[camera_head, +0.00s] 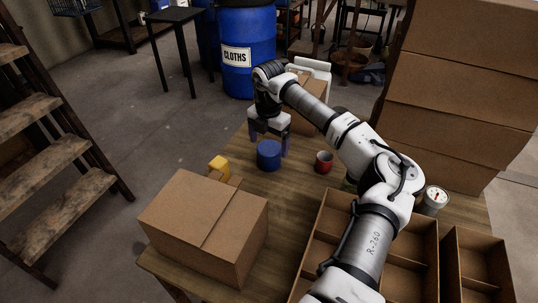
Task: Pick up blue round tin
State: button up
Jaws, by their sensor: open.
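The blue round tin (269,155) stands upright on the wooden table (285,197), near its far left part. My gripper (269,146) is open and points down at the tin from behind and above. One finger shows to the left of the tin and the other to its right. I cannot tell whether either finger touches the tin.
A red cup (324,162) stands right of the tin, and a yellow object (219,165) lies to its left. A closed cardboard box (206,225) is in front.

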aim_at(269, 147)
notch_tip(269, 147, down, 4)
jog(key=shift+f+p, duration=0.25)
jog(key=shift+p, duration=0.1)
jog(key=shift+c, duration=0.4)
jog(key=c, duration=1.1)
jog(key=shift+r, duration=0.15)
